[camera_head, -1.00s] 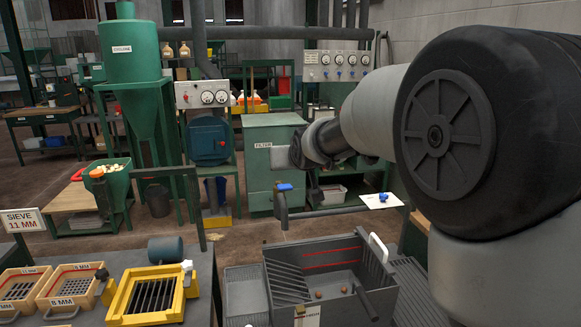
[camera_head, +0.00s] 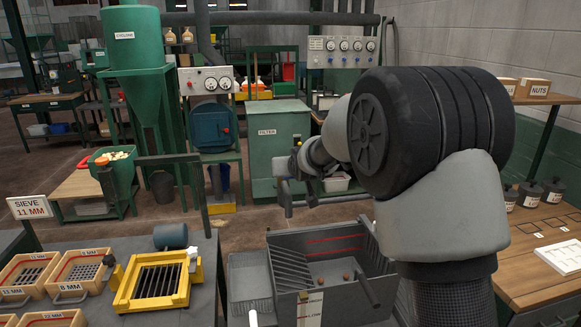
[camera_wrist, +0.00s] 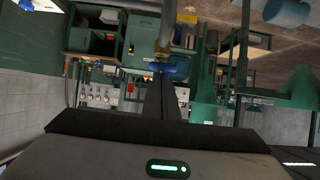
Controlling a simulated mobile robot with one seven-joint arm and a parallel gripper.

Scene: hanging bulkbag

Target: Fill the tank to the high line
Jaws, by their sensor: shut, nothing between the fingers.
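The grey open tank (camera_head: 345,300) stands low at the centre of the head view. Two red lines (camera_head: 335,246) run across its inner back wall, and two small brown lumps (camera_head: 333,277) lie on its floor. A grey pipe (camera_head: 288,200) with a downturned spout stands above and behind the tank's left part. My gripper (camera_head: 305,168) is beside this pipe, shut and empty. In the wrist view, the dark fingers (camera_wrist: 166,90) point at a blue handle (camera_wrist: 172,70) on a pipe. I cannot tell whether they touch it. In the head view the handle is hidden.
A yellow sieve frame (camera_head: 155,288) and wooden sieve boxes (camera_head: 80,270) stand on the left bench. A green filter cabinet (camera_head: 277,140) stands behind the pipe. A wooden table (camera_head: 555,265) with dark weights (camera_head: 530,193) is at the right.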

